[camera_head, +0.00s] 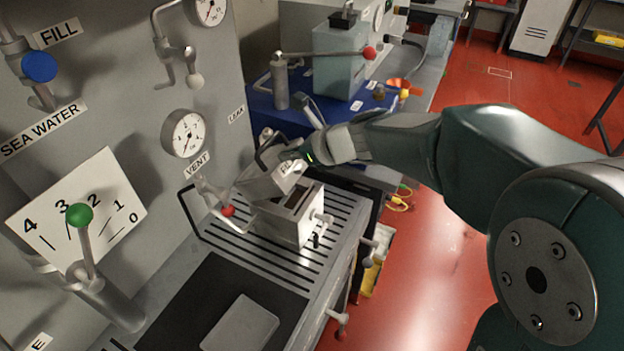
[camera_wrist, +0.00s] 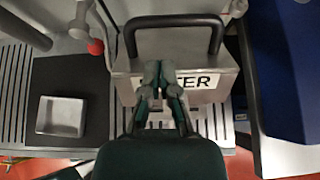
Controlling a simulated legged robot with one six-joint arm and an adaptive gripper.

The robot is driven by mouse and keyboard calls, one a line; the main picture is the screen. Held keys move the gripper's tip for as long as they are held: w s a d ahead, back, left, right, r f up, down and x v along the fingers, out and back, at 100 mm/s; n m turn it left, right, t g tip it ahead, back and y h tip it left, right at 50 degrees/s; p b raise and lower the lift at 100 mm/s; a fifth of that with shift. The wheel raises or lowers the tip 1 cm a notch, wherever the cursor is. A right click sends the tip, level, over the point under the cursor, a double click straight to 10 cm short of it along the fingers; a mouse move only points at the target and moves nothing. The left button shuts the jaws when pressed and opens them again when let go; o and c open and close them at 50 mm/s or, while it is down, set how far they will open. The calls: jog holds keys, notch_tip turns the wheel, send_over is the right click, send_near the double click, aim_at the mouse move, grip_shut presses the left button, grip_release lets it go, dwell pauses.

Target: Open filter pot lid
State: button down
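The filter pot (camera_head: 300,222) is a pale metal box on the slatted bench top. Its lid (camera_head: 268,182) is tilted up toward the wall panel, and part of the dark opening shows. The lid carries a dark bar handle, which shows at the top of the wrist view (camera_wrist: 172,20). In the head view my gripper (camera_head: 290,156) is beside the lid; contact is unclear.
A red-knobbed valve (camera_head: 228,211) sits close left of the pot, below a gauge (camera_head: 187,135). A green-knobbed lever (camera_head: 80,215) stands further left. A blue bench top (camera_head: 290,115) with a pump lies behind. Open red floor (camera_head: 430,270) is at right.

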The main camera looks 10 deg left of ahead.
aim_at(264, 148)
jog(key=shift+h, duration=0.3)
jog(key=shift+w+a+r, duration=0.1)
jog(key=shift+w+a, duration=0.05)
jog(key=shift+a, duration=0.6)
jog(key=shift+w+a+r, duration=0.15)
jog(key=shift+w+a, duration=0.05)
jog(key=shift+a, duration=0.5)
jog(key=shift+w+a+r, duration=0.1)
jog(key=shift+w+a, duration=0.05)
jog(key=shift+a, duration=0.6)
jog(key=shift+w+a+r+g+h, duration=0.1)
jog(key=shift+w+a+g+h, duration=0.15)
jog(key=shift+a+h, duration=0.3)
jog(key=shift+w+a+r+g+h, duration=0.1)
jog(key=shift+w+a+g+h, duration=0.1)
jog(key=shift+a+h, duration=0.3)
jog(key=shift+w+a+r+g+h, duration=0.1)
jog(key=shift+w+a+g+h, duration=0.2)
jog(key=shift+a, duration=0.4)
jog(key=w+a+f+h, duration=0.1)
jog(key=w+a+h, duration=0.1)
jog(key=a, duration=0.4)
jog(key=shift+w+a+g, duration=0.35)
jog(key=shift+w, duration=0.05)
jog(key=shift+h, duration=0.25)
